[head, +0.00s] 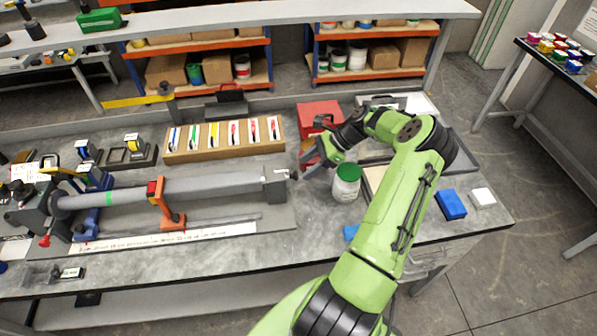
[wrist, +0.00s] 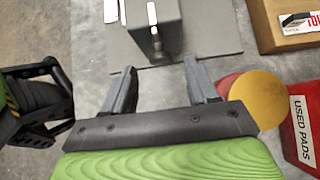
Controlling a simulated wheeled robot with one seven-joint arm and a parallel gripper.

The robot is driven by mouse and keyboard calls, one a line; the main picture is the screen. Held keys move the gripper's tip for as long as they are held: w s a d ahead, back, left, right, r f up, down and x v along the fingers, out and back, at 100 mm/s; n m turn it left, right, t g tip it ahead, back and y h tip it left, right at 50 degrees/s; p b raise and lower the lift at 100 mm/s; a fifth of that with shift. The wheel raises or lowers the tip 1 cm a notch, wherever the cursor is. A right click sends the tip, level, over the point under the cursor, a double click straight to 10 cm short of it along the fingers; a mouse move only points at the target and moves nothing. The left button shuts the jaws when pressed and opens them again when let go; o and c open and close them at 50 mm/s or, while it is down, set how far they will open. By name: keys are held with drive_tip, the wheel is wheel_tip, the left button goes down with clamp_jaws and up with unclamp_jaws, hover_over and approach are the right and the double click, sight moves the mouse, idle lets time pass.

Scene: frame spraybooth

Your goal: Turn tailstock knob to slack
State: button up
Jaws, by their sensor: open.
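The tailstock (head: 277,186) is a grey block at the right end of the long grey tube (head: 210,187) on the bench. In the wrist view the tailstock (wrist: 155,14) stands at the top centre, with the small knob (wrist: 158,46) on a short stem pointing toward me. The knob's slack or tight setting cannot be read. My gripper (head: 304,162) is just right of and behind the tailstock in the head view. In the wrist view my gripper (wrist: 160,68) is open and empty, its two fingers apart, with the knob ahead of the gap, not between the pads.
A red used-pads bin (wrist: 303,125) is close to my right finger, with a yellow disc (wrist: 256,98) beside it. A green-lidded jar (head: 347,184) stands near my wrist. A wooden tray (head: 224,141) of coloured tools lies behind the tube. An orange support (head: 166,203) straddles the tube.

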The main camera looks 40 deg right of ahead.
sight(293, 176)
drive_tip(key=x, duration=0.4)
drive_tip(key=shift+f, duration=0.1)
drive_tip(key=c, duration=1)
drive_tip(key=shift+c, duration=0.2)
